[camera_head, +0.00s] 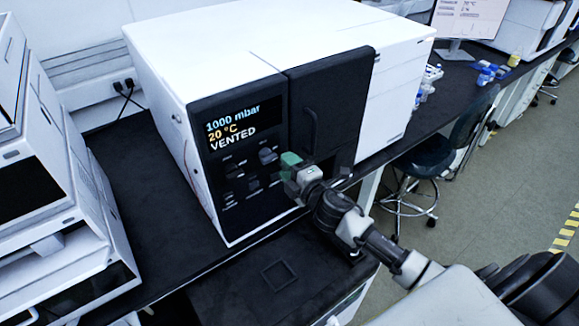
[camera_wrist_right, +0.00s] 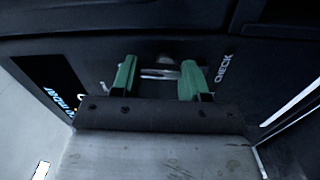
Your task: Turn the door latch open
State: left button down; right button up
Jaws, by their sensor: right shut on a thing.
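The door latch (camera_wrist_right: 160,73) shows in the right wrist view as a short pale bar on the dark front panel, between my two green fingertips. My right gripper (camera_wrist_right: 158,80) is shut on it, one finger at each side. In the head view my right gripper (camera_head: 290,163) is at the front panel, just below and left of the black door (camera_head: 330,105), and hides most of the latch. The door has a curved handle (camera_head: 310,130) and looks closed. My left gripper is in neither view.
The white instrument (camera_head: 220,45) stands on a black bench (camera_head: 140,180); its display (camera_head: 232,123) reads 1000 mbar, 20 °C, VENTED. A grey knob (camera_head: 268,155) sits left of my right gripper. White stacked units (camera_head: 70,200) stand left, a stool (camera_head: 425,165) right.

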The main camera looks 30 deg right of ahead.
jog(key=shift+n, duration=0.7)
jog(key=o, duration=0.9)
jog(key=shift+s+d+b, duration=0.25)
jog(key=shift+s+b, duration=0.2)
jog(key=shift+s, duration=1.35)
jog(key=shift+s+d+b, duration=0.2)
jog(key=shift+s+b, duration=0.3)
jog(key=shift+s, duration=1.25)
jog(key=shift+s+d+b, duration=0.25)
jog(key=shift+s+b, duration=0.2)
jog(key=shift+s, duration=1.35)
